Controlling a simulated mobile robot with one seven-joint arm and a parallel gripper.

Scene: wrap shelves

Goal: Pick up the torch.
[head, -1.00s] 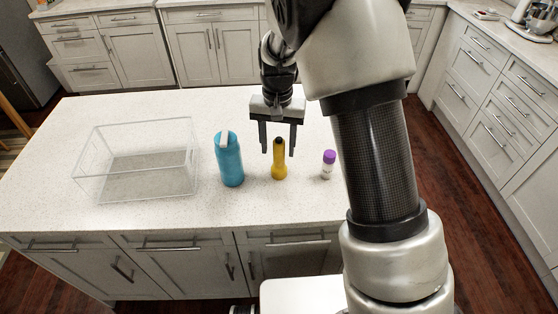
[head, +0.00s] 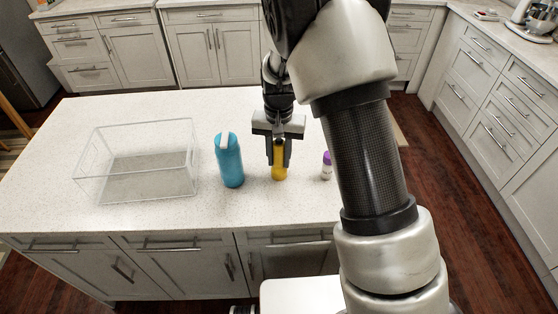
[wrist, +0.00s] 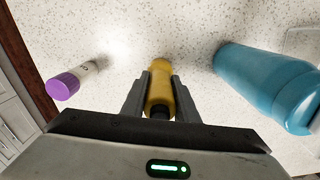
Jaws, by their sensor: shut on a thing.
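The yellow torch (head: 280,173) stands upright on the white speckled counter. My gripper (head: 279,162) has come down over it from above, and its fingers are shut on the torch's sides. In the wrist view the torch (wrist: 160,88) sits between the two fingers (wrist: 161,98), with its dark end towards the palm. The fingers and palm hide much of its upper part in the head view. I cannot see a gap between the torch and the counter.
A blue bottle (head: 229,162) stands close to the left of the torch. A small white bottle with a purple cap (head: 327,166) stands to the right. A clear empty bin (head: 137,160) sits further left on the counter (head: 160,217). The counter's front edge is near.

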